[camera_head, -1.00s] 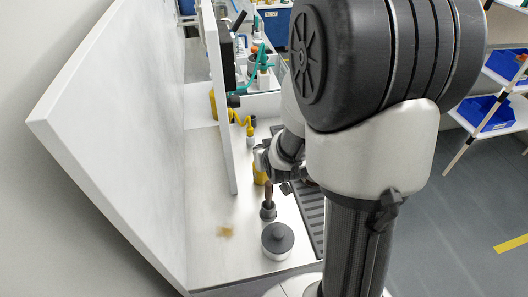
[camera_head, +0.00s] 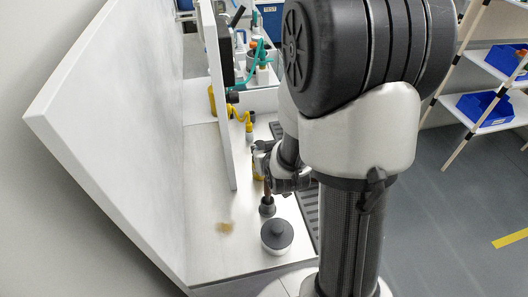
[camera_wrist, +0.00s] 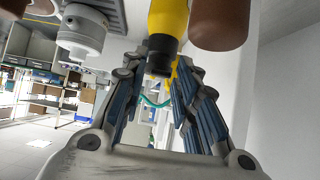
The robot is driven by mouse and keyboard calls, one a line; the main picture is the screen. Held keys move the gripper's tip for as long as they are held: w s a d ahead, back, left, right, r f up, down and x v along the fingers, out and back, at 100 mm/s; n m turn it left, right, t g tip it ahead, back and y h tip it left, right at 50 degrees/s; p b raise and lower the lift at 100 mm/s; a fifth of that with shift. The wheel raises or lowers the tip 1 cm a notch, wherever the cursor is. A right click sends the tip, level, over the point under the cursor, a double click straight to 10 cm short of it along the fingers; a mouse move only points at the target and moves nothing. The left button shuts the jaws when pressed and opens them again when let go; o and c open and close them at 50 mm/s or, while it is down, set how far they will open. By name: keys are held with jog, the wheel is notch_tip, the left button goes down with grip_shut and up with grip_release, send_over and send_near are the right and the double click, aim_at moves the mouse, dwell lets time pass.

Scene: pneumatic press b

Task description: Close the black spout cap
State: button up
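A yellow bottle (camera_wrist: 168,16) with a black cap or spout end (camera_wrist: 161,54) shows at the top middle of the wrist view. The black end sits between the fingertips of my gripper (camera_wrist: 160,74). The fingers stand apart, with a gap on either side of it, and I see no clear contact. In the head view the yellow bottle (camera_head: 258,173) is mostly hidden behind my gripper (camera_head: 262,152). Whether the cap is open or closed cannot be made out.
A brush (camera_head: 267,207) and a grey-lidded jar (camera_head: 277,237) stand near my gripper; the brush's brown handle (camera_wrist: 218,22) is close to one finger. A second yellow bottle with a curved spout (camera_head: 240,116) is farther back. A white upright panel (camera_head: 220,110) borders the left.

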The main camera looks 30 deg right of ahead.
jog(key=shift+o, duration=0.8)
jog(key=shift+r, duration=0.1)
notch_tip(320, 180, up, 10)
